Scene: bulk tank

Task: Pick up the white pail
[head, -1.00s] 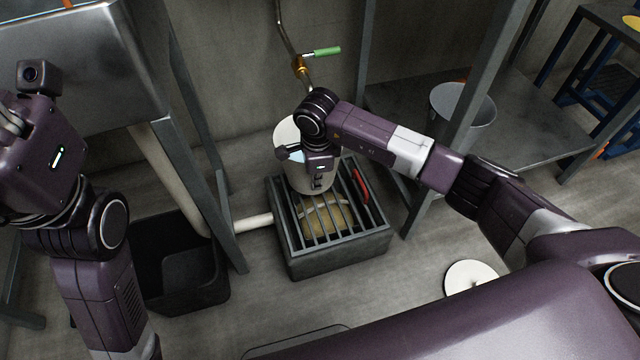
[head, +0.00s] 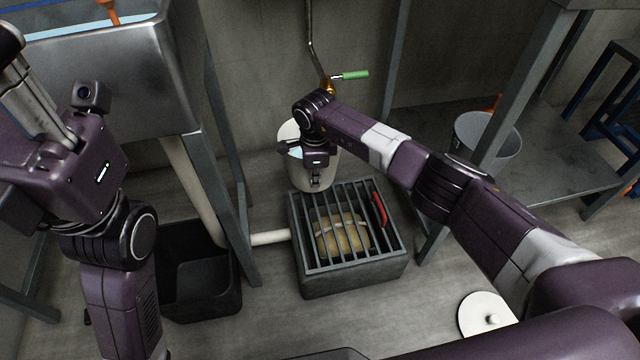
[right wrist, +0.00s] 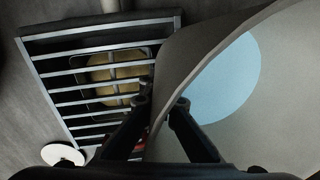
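The white pail (head: 314,172) is behind the slatted drain box, with a pale blue surface inside. It also shows large at the right of the right wrist view (right wrist: 215,125). My right gripper (head: 316,180) is at its near rim. In the right wrist view the fingers (right wrist: 162,103) straddle the pail's wall, one inside and one outside, shut on it. The pail looks held clear of the grate, but its base contact is not clear. My left arm is at the left of the head view; its fingers are not visible.
A tap with a green lever (head: 350,75) is on the wall behind. A black bin (head: 200,285), a white lid (head: 487,315) and a grey bucket (head: 487,140) on a shelf stand around.

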